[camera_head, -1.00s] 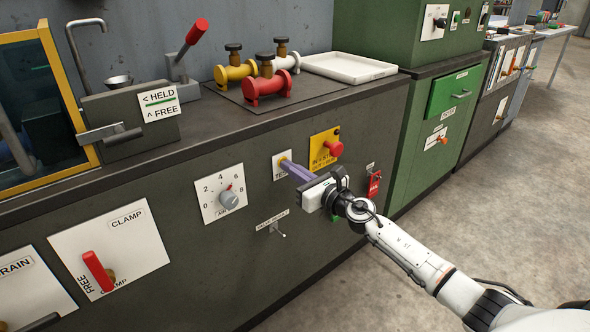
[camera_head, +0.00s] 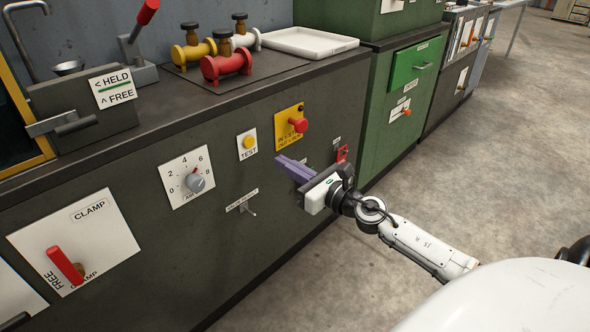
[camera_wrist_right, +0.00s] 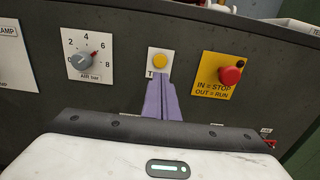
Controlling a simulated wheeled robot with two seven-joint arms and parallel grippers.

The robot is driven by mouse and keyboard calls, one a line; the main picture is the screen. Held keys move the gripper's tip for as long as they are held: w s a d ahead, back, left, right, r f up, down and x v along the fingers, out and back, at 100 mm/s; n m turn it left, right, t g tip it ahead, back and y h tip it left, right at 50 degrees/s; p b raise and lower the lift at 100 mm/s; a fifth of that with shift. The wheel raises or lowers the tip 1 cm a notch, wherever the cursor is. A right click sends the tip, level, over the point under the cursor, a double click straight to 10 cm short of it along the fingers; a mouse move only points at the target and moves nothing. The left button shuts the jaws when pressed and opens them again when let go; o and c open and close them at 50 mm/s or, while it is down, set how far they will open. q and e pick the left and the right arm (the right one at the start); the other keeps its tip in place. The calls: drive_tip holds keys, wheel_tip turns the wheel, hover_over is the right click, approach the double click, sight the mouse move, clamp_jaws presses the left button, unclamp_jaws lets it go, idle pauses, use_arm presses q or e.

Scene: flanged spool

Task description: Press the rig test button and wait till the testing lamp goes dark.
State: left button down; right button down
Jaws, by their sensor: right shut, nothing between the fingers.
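The rig test button is a round yellow button (camera_head: 248,143) on a white plate marked TEST, on the dark front panel. It also shows in the right wrist view (camera_wrist_right: 160,61), just beyond the fingertips. My right gripper (camera_head: 282,162) has purple fingers that are shut and empty. In the head view its tips are to the right of and below the button, with a visible gap. In the right wrist view its fingers (camera_wrist_right: 162,82) point at the TEST plate and cover part of its label. I cannot make out a testing lamp. My left gripper is out of view.
A red stop knob (camera_head: 298,125) on a yellow plate is right of the button. A grey air dial (camera_head: 195,183) is left, and a small toggle (camera_head: 249,209) is below. A red clamp lever (camera_head: 65,266) sticks out at lower left. Open floor lies right.

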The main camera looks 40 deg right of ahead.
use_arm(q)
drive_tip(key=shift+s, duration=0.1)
use_arm(e)
drive_tip(key=s, duration=0.2)
drive_tip(key=shift+s+d, duration=0.1)
drive_tip(key=shift+s, duration=0.25)
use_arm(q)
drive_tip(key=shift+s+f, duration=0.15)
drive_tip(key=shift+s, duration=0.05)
